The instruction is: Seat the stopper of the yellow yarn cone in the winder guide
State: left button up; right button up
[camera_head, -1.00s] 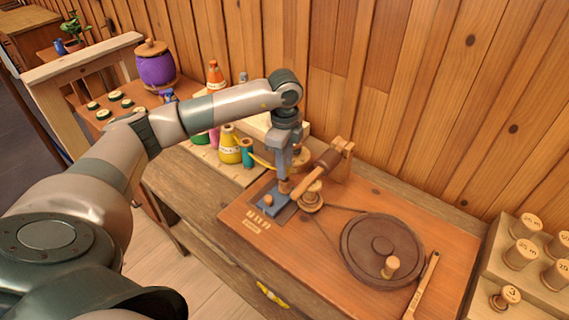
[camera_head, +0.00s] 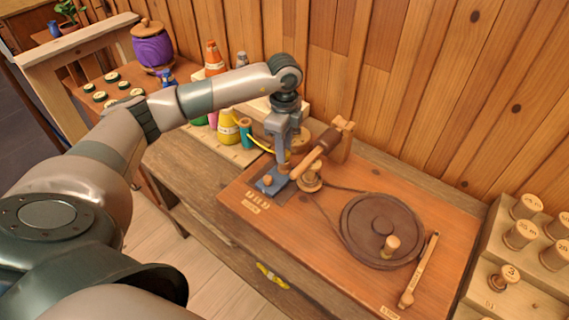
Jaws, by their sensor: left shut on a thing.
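My left gripper (camera_head: 284,158) points down over the left part of the winder board (camera_head: 235,197). It is shut on a small wooden piece (camera_head: 284,169), seemingly the stopper, mostly hidden by the fingers. A yellow yarn (camera_head: 262,146) runs to the gripper from the area of the yellow cone (camera_head: 229,127), which stands at the back left. A blue block with a round wooden knob (camera_head: 268,181) sits just left of and below the fingertips; it may be the guide. I cannot tell whether the held piece touches it. My right gripper is out of view.
A wooden spindle (camera_head: 318,152) and a small pulley (camera_head: 309,178) stand close right of the gripper. A belt leads to a dark wheel (camera_head: 383,228) with a knob. Wooden spools (camera_head: 520,234) stand on a stepped rack at the right. The plank wall is close behind.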

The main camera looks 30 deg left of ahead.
pick_arm(q)
jog(key=shift+a+f, duration=0.1)
jog(key=shift+f, duration=0.3)
jog(key=o, duration=1.5)
jog(key=shift+a+f, duration=0.1)
jog(key=shift+r, duration=0.65)
notch_tip(320, 180, up, 8)
jog(key=p, duration=0.5)
jog(key=shift+p, duration=0.35)
jog(key=shift+d, duration=0.2)
